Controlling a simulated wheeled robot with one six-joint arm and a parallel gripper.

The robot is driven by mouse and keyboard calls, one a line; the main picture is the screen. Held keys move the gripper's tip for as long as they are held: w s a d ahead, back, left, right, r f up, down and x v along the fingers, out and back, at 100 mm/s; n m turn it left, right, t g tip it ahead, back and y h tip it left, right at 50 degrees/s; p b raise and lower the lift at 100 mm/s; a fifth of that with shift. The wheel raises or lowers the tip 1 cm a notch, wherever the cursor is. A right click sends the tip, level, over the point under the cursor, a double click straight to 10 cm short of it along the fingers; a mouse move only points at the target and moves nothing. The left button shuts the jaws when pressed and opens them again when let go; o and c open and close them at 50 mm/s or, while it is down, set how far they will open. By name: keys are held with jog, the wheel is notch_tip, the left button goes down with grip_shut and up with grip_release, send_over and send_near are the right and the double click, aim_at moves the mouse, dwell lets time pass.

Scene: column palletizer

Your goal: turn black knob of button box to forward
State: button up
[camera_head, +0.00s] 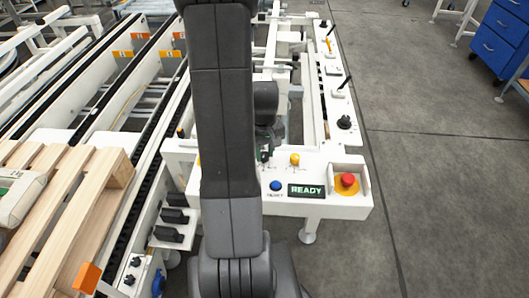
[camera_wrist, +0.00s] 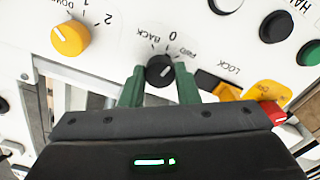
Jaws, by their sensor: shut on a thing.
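In the wrist view, the black knob (camera_wrist: 160,71) sits on a white panel (camera_wrist: 112,62) with the labels BACK, 0 and FWD around its upper side. A small white mark shows on the knob, on its right half; I cannot tell exactly which label it points to. My gripper (camera_wrist: 160,86) has its two green fingers on either side of the knob and is shut on it. In the head view, the white button box (camera_head: 325,207) stands right of my arm. The knob and the fingertips are hidden or too small to tell there.
A yellow knob (camera_wrist: 70,38) is left of the black knob; a yellow LOCK part (camera_wrist: 230,92) and a red part (camera_wrist: 273,112) are close right. Black and green buttons (camera_wrist: 309,53) lie upper right. In the head view, a red emergency stop (camera_head: 347,180) stands on the box.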

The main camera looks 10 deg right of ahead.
aim_at(264, 154)
jog(key=m+b, duration=0.1)
jog(key=m, duration=0.4)
jog(key=shift+m, duration=0.3)
dwell(0.4)
jog(key=o, duration=1)
jog(key=shift+c, duration=0.2)
jog(key=shift+r, duration=0.1)
notch_tip(264, 154, up, 14)
jog(key=p, duration=0.1)
jog(key=shift+f, duration=0.25)
